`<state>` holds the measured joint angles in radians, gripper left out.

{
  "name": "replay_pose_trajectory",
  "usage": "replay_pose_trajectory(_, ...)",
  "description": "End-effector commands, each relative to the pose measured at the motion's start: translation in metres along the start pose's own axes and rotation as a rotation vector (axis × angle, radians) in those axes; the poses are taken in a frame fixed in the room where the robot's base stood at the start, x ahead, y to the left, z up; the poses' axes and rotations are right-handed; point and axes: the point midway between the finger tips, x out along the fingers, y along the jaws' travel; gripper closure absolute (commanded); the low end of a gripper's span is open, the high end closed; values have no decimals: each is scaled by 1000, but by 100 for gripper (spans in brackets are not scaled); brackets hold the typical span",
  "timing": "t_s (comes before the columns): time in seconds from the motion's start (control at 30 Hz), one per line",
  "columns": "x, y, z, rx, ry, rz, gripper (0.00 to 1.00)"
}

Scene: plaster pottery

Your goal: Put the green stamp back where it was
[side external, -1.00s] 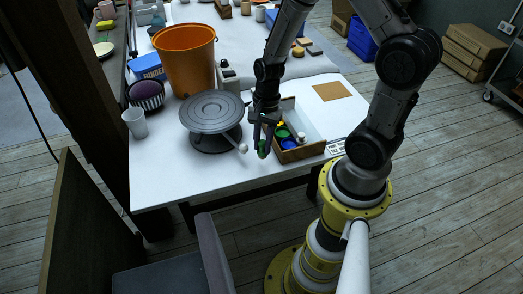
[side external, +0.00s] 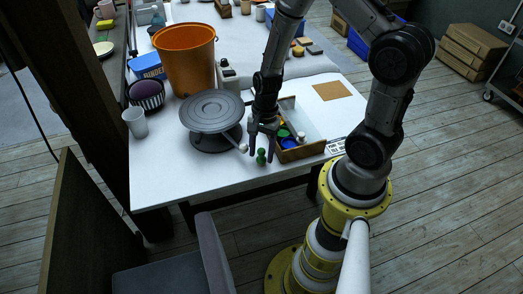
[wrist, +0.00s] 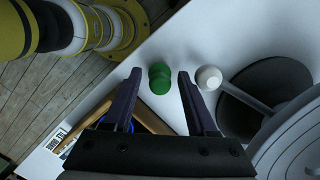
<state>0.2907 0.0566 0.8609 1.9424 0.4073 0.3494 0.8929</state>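The green stamp (side external: 261,157) stands upright on the white table, near its front edge and just left of the wooden box (side external: 304,151). My gripper (side external: 261,151) is open, its fingers pointing down around and above the stamp. In the wrist view the stamp (wrist: 159,79) shows between the two fingertips (wrist: 158,76), with a gap on each side. The box holds blue, green, yellow and white items, partly hidden by my gripper.
A grey turntable (side external: 212,112) stands left of my gripper, with an orange bucket (side external: 186,60) behind it. A white cup (side external: 135,123) is at the left edge. A brown square board (side external: 332,91) lies behind the box. The table's front left is clear.

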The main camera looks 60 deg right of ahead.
Motion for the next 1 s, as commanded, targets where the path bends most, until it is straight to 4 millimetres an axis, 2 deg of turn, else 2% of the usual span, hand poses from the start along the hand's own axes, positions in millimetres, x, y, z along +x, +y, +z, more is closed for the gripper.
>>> replay_pose_trajectory(0.2,-2,0,0,0,0,-1,42)
replay_pose_trajectory(0.33,-12,-1,0,0,1,-5,42)
replay_pose_trajectory(0.8,-101,-1,0,0,2,-5,42)
replay_pose_trajectory(1.0,-121,0,0,-1,1,-2,42)
